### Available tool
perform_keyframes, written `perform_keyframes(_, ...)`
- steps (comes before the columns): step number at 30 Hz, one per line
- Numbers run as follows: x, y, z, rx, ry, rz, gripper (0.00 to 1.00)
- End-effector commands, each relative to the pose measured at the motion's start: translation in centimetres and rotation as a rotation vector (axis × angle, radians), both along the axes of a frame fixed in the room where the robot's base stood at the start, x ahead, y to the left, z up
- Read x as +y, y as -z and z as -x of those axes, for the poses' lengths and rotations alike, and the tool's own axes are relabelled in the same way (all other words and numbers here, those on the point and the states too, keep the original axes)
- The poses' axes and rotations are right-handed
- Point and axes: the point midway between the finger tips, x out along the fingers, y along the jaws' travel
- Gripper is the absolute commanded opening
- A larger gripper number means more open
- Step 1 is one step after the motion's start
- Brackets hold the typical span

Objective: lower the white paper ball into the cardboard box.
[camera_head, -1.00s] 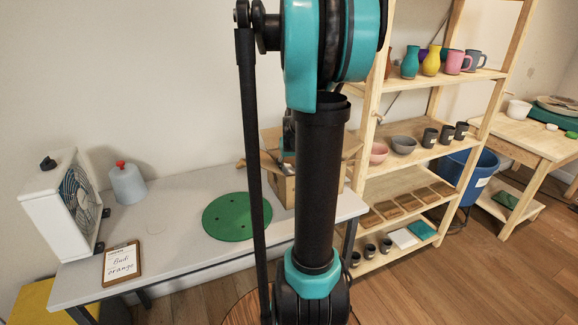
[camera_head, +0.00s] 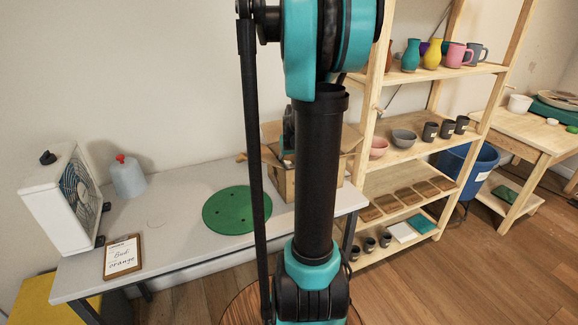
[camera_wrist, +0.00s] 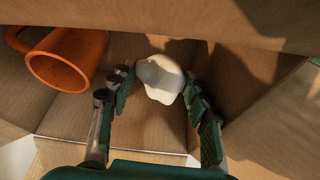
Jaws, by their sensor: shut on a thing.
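The white paper ball (camera_wrist: 160,78) is between the fingertips of my gripper (camera_wrist: 158,88) in the wrist view. My gripper is shut on it. The cardboard box (camera_wrist: 150,118) surrounds the ball and fingers in that view, with its walls and flaps on several sides. I cannot tell whether the ball touches the box floor. In the head view the cardboard box (camera_head: 277,183) stands on the grey table, partly hidden behind my arm. The ball is hidden there.
An orange mug (camera_wrist: 68,58) lies in the box, left of the ball.

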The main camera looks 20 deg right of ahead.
Motion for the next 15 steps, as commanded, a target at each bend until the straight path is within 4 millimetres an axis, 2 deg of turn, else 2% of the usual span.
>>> perform_keyframes(9, 0.0, 0.15, -0.01, 0.0, 0.0, 0.0, 0.37)
perform_keyframes(10, 0.0, 0.15, -0.01, 0.0, 0.0, 0.0, 0.52)
perform_keyframes(15, 0.0, 0.15, -0.01, 0.0, 0.0, 0.0, 0.72)
